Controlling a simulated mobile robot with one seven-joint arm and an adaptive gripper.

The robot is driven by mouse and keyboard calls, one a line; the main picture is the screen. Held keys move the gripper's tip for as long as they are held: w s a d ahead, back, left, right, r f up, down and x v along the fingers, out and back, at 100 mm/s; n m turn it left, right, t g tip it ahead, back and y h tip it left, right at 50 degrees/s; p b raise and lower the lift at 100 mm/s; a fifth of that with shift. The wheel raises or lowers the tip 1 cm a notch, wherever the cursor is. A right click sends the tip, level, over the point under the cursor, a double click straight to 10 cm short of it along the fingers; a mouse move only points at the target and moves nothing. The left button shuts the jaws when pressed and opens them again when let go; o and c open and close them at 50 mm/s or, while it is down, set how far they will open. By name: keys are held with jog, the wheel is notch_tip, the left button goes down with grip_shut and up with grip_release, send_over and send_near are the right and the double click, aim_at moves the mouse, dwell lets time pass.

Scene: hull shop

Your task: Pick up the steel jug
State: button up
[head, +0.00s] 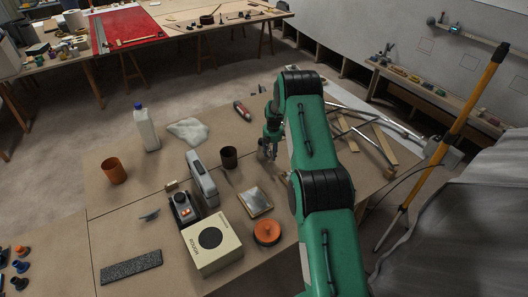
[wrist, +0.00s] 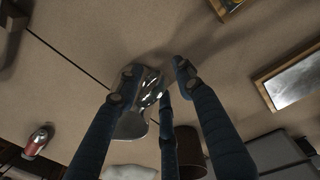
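The steel jug (wrist: 147,92) is shiny and shows in the wrist view between the fingers of my gripper (wrist: 155,72), with a paler rounded part of it toward the bottom. The left finger overlaps the jug's edge; a gap shows between the jug and the right finger. A third finger passes beside it. The fingers are spread around the jug, and I see no firm grip. In the head view my gripper (head: 267,148) is low over the table, and my arm and fingers hide most of the jug.
A dark brown cup (head: 229,157) stands close left of my gripper. A framed metal plate (head: 255,201), an orange round tin (head: 267,232) and a boxed item (head: 212,244) lie nearer. Metal rods (head: 345,128) lie right.

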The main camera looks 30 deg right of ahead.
jog(key=shift+f, duration=0.55)
jog(key=shift+c, duration=0.5)
grip_shut()
